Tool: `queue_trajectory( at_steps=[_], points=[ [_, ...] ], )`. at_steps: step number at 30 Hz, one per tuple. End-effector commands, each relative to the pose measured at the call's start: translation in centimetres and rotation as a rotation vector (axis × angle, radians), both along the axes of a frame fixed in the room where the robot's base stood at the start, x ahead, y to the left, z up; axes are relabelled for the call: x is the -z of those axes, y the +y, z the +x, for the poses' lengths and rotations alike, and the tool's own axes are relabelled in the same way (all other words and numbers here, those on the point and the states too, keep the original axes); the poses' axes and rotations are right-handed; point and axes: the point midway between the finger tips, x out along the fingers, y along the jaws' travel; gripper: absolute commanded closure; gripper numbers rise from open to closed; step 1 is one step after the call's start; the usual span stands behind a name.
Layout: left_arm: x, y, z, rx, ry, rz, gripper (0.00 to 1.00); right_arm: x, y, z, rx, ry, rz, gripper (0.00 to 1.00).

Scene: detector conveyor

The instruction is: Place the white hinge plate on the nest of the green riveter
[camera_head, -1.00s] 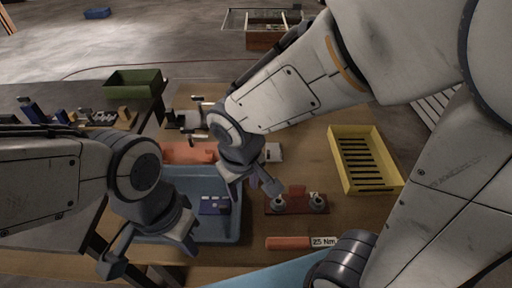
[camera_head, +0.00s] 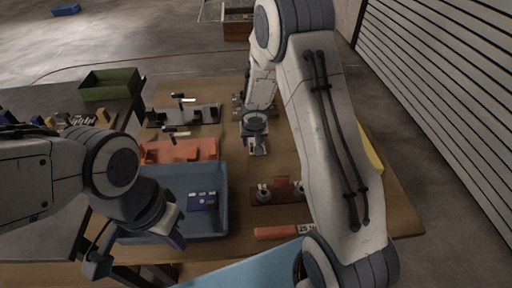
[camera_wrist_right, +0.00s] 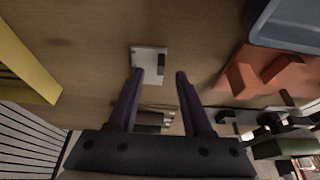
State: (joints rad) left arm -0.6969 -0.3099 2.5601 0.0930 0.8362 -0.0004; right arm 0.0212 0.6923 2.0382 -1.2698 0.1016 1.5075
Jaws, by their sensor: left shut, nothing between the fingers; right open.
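The white hinge plate (camera_wrist_right: 148,62) lies flat on the wooden table in the right wrist view, with a dark block on its right side. In the head view it is a small pale patch (camera_head: 258,149) just below my right gripper (camera_head: 255,132). My right gripper (camera_wrist_right: 160,75) is open and empty. Its two fingertips are near the plate's lower edge, the left one overlapping it in the picture.
A blue tray (camera_head: 224,205) holds a dark blue piece. An orange holder (camera_head: 180,151), a dark fixture with handles (camera_head: 190,116) and a red stand (camera_head: 275,184) are around it. A yellow bin (camera_wrist_right: 22,72) is partly hidden by my right arm in the head view. A green bin (camera_head: 108,84) stands at back left.

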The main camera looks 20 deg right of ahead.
Motion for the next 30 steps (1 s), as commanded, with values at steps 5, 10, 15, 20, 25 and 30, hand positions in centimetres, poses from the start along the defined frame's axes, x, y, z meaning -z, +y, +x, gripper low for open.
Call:
queue_trajectory(
  at_steps=[5,10,15,20,25,30],
  points=[
    [0.5,0.0,0.0,0.000,0.000,0.000,1.00,2.2,-0.1,1.0,-0.001,0.002,-0.001,0.50],
    [1.1,0.0,0.0,0.000,0.000,0.000,1.00,4.2,-0.3,1.9,0.000,0.000,0.000,0.50],
    [1.1,0.0,0.0,0.000,0.000,0.000,1.00,4.7,-0.4,2.2,0.001,0.000,0.000,0.50],
    [1.1,0.0,0.0,0.000,0.000,0.000,1.00,4.6,-0.4,2.2,0.000,0.000,0.000,0.54],
    [1.1,0.0,0.0,0.000,0.000,0.000,1.00,4.6,-0.4,2.2,0.000,0.000,-0.001,1.00],
    [1.1,0.0,0.0,0.000,0.000,0.000,1.00,4.6,-0.4,2.1,0.000,0.000,-0.001,1.00]
  ],
)
